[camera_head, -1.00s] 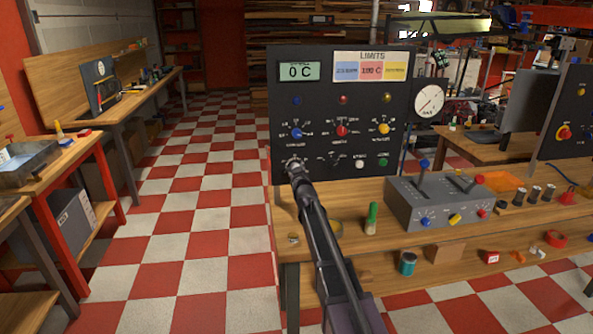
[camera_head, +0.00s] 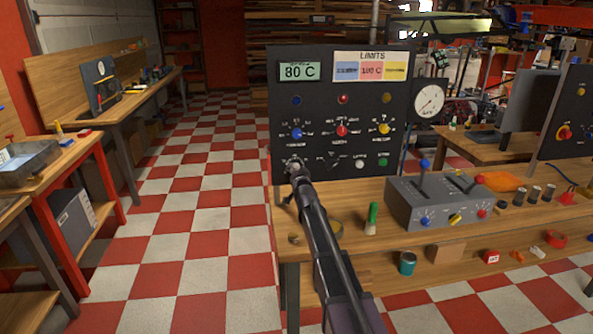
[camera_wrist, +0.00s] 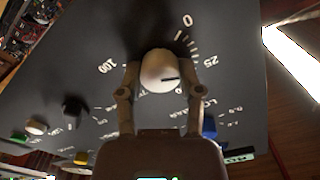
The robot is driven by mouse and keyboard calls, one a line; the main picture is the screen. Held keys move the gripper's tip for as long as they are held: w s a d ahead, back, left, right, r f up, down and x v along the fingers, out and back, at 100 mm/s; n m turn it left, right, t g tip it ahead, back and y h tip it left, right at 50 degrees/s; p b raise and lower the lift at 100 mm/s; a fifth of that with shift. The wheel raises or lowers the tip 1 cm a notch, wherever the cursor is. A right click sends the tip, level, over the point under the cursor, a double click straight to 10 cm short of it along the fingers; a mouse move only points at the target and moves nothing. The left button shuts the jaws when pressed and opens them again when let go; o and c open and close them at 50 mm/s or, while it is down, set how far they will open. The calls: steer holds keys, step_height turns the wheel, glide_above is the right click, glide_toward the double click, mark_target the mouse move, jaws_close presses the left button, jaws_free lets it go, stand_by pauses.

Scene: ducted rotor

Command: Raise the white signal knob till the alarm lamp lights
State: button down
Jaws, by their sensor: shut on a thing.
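The white signal knob (camera_wrist: 160,72) sits on the black panel (camera_head: 325,100), between my fingertips in the wrist view. My gripper (camera_wrist: 160,82) is shut on it, one finger on each side; in the head view my gripper (camera_head: 295,167) hides it at the panel's lower left. The knob's dark pointer line points right in the wrist view; scale marks 0, 25 and 100 show around it. The display (camera_head: 299,71) reads 80 C. Blue (camera_head: 297,100), red (camera_head: 343,99) and yellow (camera_head: 387,98) lamps on the panel all look dark.
A limits card (camera_head: 371,67) at the panel's top has blue, red and yellow fields; the red one reads 100 C. Other knobs sit close by on the panel. A grey lever box (camera_head: 440,205) and a green-handled brush (camera_head: 372,218) stand on the bench to the right.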

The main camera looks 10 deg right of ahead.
steer(key=shift+w+m, duration=0.1)
steer(key=shift+m, duration=1)
steer(key=shift+c, duration=1.3)
jaws_free()
steer(key=s, duration=1.2)
steer(key=shift+s, duration=0.15)
